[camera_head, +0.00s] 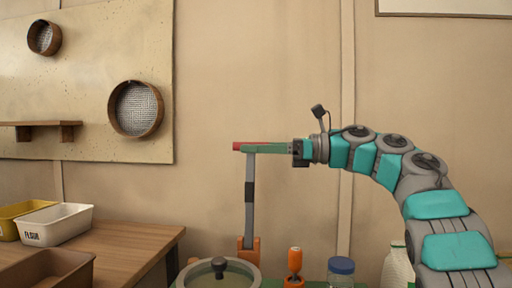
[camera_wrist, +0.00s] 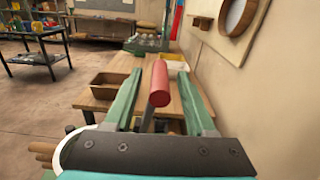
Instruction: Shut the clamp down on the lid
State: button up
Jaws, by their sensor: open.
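The clamp stands with its orange base (camera_head: 249,243) at the right of the round lid (camera_head: 207,277), and its grey lever (camera_head: 249,205) points straight up. The lid has a dark knob (camera_head: 219,265); its lower part is cut off by the picture's edge. A red handle (camera_head: 238,145) is at the top of the lever. My gripper (camera_head: 253,149) is at handle height, reaching in from the right. In the wrist view the red handle (camera_wrist: 160,80) lies between the two spread green fingers (camera_wrist: 160,76), with a gap on each side.
An orange-handled tool (camera_head: 294,263) and a blue-capped jar (camera_head: 341,269) stand right of the clamp. A wooden table with a white bin (camera_head: 57,226), a yellow bin (camera_head: 15,218) and a brown tray (camera_head: 48,270) is at the left. The wall is close behind.

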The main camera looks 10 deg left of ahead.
grip_shut()
dwell(0.4)
dwell(1.0)
